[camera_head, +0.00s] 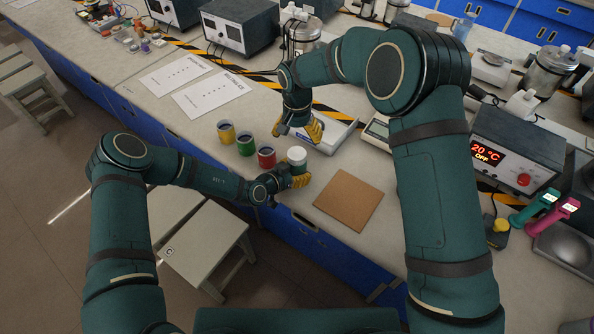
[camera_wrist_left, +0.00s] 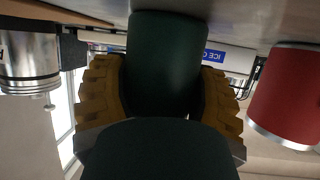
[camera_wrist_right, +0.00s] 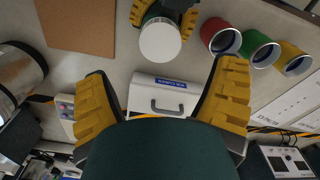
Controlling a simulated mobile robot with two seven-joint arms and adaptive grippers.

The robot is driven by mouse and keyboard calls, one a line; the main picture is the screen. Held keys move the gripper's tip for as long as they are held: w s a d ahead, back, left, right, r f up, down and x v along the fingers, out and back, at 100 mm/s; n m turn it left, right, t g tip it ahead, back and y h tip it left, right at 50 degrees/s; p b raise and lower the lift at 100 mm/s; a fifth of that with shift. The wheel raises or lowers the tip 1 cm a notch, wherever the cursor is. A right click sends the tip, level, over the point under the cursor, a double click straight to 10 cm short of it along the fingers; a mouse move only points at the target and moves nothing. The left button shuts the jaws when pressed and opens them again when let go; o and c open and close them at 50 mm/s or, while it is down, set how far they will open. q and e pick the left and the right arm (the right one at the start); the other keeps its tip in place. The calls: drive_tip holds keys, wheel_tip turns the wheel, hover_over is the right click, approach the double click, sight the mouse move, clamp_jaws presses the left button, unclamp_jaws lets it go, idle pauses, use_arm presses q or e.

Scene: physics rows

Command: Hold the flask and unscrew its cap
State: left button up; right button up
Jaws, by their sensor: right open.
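The flask is dark green with a white cap (camera_head: 297,154). It stands upright near the bench's front edge. My left gripper (camera_head: 298,178) has its yellow fingers on both sides of the flask, and the left wrist view shows the green flask body (camera_wrist_left: 167,60) between them. The cap faces up, clear of the left fingers, and shows as a white disc in the right wrist view (camera_wrist_right: 160,40). My right gripper (camera_head: 300,130) is open and empty, behind the flask above the white box; its spread fingers show in the right wrist view (camera_wrist_right: 166,85).
Yellow (camera_head: 226,132), green (camera_head: 245,145) and red (camera_head: 266,158) cups stand in a row left of the flask. A brown square mat (camera_head: 348,200) lies to its right. A white box with a handle (camera_head: 333,139) sits behind. A temperature device (camera_head: 510,150) stands at right.

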sight(297, 153)
use_arm(q)
clamp_jaws()
use_arm(e)
drive_tip(key=m, duration=0.4)
drive_tip(key=shift+f, duration=0.15)
drive_tip(key=shift+m, duration=0.3)
drive_tip(key=shift+f, duration=3.9)
drive_tip(key=c, duration=1.3)
drive_tip(key=n, duration=0.6)
drive_tip(key=o, duration=1.3)
